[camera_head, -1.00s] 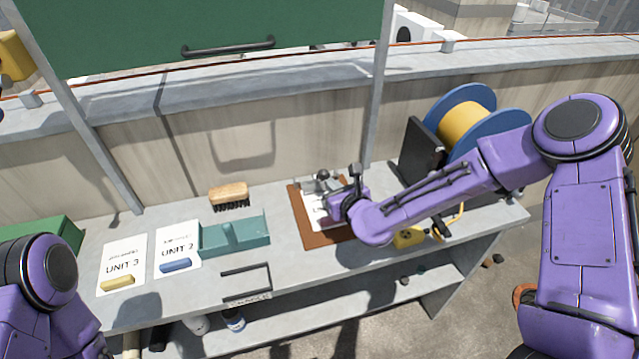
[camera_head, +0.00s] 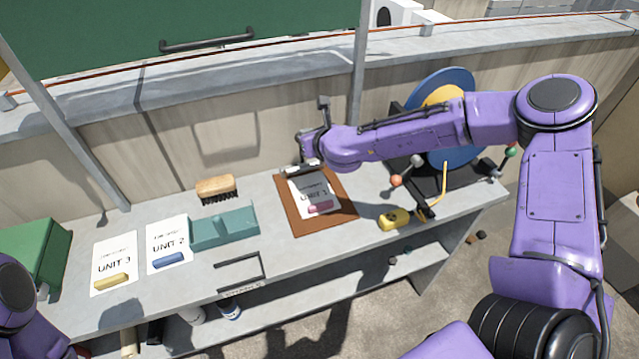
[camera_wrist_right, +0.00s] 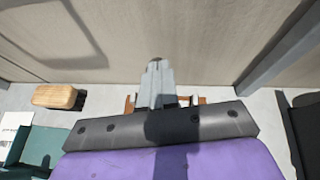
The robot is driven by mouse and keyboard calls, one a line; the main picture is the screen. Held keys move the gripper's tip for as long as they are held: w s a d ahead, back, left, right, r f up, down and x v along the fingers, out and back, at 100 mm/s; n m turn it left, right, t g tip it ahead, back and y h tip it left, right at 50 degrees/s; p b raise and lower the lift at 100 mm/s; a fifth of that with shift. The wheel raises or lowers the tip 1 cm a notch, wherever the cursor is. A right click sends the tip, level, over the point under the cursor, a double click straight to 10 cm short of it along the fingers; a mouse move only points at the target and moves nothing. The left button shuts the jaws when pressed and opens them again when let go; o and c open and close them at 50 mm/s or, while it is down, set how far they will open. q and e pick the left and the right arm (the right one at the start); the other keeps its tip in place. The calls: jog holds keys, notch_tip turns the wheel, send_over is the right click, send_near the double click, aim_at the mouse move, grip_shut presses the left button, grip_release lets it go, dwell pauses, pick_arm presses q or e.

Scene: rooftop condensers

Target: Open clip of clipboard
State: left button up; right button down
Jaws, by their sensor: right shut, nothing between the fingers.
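The brown clipboard (camera_head: 337,216) lies on the grey bench with a white sheet (camera_head: 309,187) and a pink block (camera_head: 320,207) on it. Its silver clip (camera_head: 302,170) is at the far end, partly covered by my right gripper, so I cannot tell if it is open. My right gripper (camera_head: 306,160) is at the clip end. In the right wrist view its fingers (camera_wrist_right: 156,78) are shut together with nothing between them, and brown board edges (camera_wrist_right: 205,99) show beside them. Contact with the clip cannot be made out. My left gripper is out of view.
Left of the clipboard are a teal tray (camera_head: 226,229), a brush (camera_head: 216,187) and sheets marked UNIT 2 (camera_head: 168,235) and UNIT 3 (camera_head: 113,254). A yellow object (camera_head: 394,219) and a blue cable reel (camera_head: 462,80) are to the right. A concrete wall (camera_head: 230,140) stands behind.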

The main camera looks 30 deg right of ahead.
jog(key=shift+w+d+r, duration=0.1)
jog(key=shift+w+r, duration=0.05)
jog(key=shift+w, duration=0.25)
dwell(0.4)
